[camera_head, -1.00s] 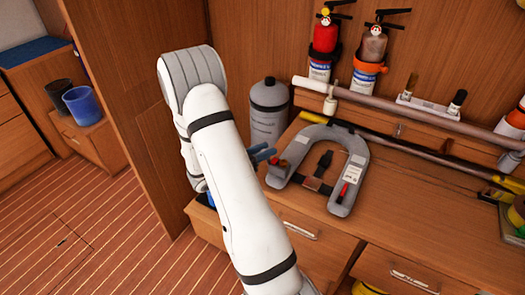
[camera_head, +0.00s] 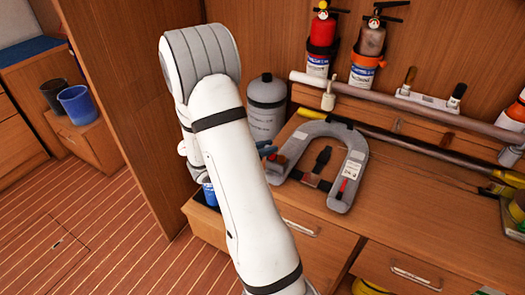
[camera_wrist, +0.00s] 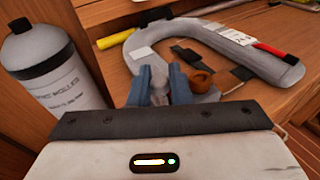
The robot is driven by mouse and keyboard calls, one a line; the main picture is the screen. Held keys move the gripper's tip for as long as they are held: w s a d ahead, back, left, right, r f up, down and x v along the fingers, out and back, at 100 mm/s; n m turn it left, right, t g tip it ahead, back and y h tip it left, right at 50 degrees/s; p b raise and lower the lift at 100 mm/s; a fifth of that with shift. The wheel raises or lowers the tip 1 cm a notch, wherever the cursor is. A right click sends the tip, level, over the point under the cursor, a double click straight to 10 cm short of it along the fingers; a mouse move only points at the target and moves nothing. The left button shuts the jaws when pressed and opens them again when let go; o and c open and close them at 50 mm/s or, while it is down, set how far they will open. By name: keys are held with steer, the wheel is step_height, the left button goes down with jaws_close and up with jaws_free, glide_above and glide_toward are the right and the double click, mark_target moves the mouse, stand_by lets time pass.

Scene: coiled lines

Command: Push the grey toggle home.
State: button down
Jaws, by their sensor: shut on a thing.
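A grey U-shaped inflatable (camera_head: 350,190) lies on the wooden bench, with its curve at the back. It also shows in the wrist view (camera_wrist: 262,65). My gripper (camera_wrist: 156,82) is at its left arm, with two blue fingers on either side of a small grey piece, apparently the grey toggle (camera_wrist: 157,66). The fingers are shut on it. Its lower part and where it seats are hidden. A brown-orange knob (camera_wrist: 201,78) sits just right of the fingers. In the head view my arm hides most of the gripper; only a blue fingertip shows.
A grey cylinder (camera_head: 266,108) stands just left of the inflatable. A dark tool (camera_head: 318,165) and a red-and-black piece (camera_head: 344,184) lie within or on the U. A pale rail (camera_head: 400,105) and a yellow-ended pole (camera_head: 400,140) run behind. The bench to the right is largely clear.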

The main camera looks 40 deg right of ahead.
steer(key=shift+s+m, duration=0.2)
steer(key=shift+m, duration=0.1)
steer(key=c, duration=1.4)
jaws_free()
steer(key=a+r+b, duration=0.1)
steer(key=a, duration=0.6)
steer(key=shift+w+a+r, duration=0.25)
steer(key=shift+r, duration=0.05)
